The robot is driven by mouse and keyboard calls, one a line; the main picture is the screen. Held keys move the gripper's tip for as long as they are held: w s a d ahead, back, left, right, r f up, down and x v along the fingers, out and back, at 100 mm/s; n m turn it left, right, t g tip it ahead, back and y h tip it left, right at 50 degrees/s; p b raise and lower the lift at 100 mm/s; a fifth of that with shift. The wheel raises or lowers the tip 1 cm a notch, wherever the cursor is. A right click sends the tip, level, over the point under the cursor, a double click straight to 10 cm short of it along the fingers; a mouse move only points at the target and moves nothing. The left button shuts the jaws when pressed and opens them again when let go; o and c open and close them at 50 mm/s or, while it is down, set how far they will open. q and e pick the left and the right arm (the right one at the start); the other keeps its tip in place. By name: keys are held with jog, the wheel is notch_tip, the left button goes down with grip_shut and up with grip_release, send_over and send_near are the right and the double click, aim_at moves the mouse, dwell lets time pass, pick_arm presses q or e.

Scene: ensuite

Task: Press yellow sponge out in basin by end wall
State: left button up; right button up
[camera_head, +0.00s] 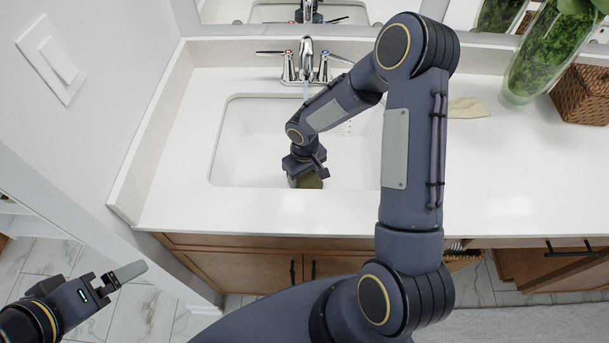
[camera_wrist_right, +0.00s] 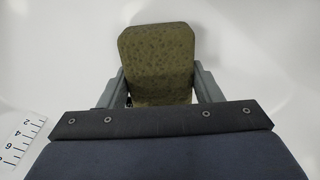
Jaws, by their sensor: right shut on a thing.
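The basin (camera_head: 232,150) is a white rectangular sink set in the white counter near the end wall. My right gripper (camera_head: 310,180) is down inside the basin, toward its front edge. In the right wrist view, my right gripper (camera_wrist_right: 160,90) is shut on the sponge (camera_wrist_right: 158,55), which looks dark olive-yellow with small pores. In the head view only a small part of the sponge (camera_head: 311,182) shows below the gripper. I cannot tell whether it touches the basin floor. My left gripper (camera_head: 120,276) is at the lower left, away from the counter; its jaw opening is not clear.
A chrome faucet (camera_head: 307,60) with two handles stands behind the basin, with a pale blue stream at its spout. A beige cloth (camera_head: 467,107), a green glass vase (camera_head: 545,50) and a woven basket (camera_head: 583,95) are to the right.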

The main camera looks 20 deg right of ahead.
aim_at(300, 178)
jog(key=shift+f+b, duration=0.6)
dwell(0.4)
jog(key=shift+s+f+b, duration=0.25)
jog(key=shift+b, duration=0.1)
dwell(1.8)
notch_tip(300, 178, up, 20)
jog(key=p, duration=1.3)
jog(key=shift+w+r, duration=0.2)
jog(key=shift+w, duration=0.05)
jog(key=shift+f, duration=0.1)
jog(key=a+f+m+b, duration=0.1)
jog(key=f+m+b, duration=0.1)
jog(key=shift+s+a+f+b, duration=0.2)
jog(key=shift+a+f+b, duration=0.15)
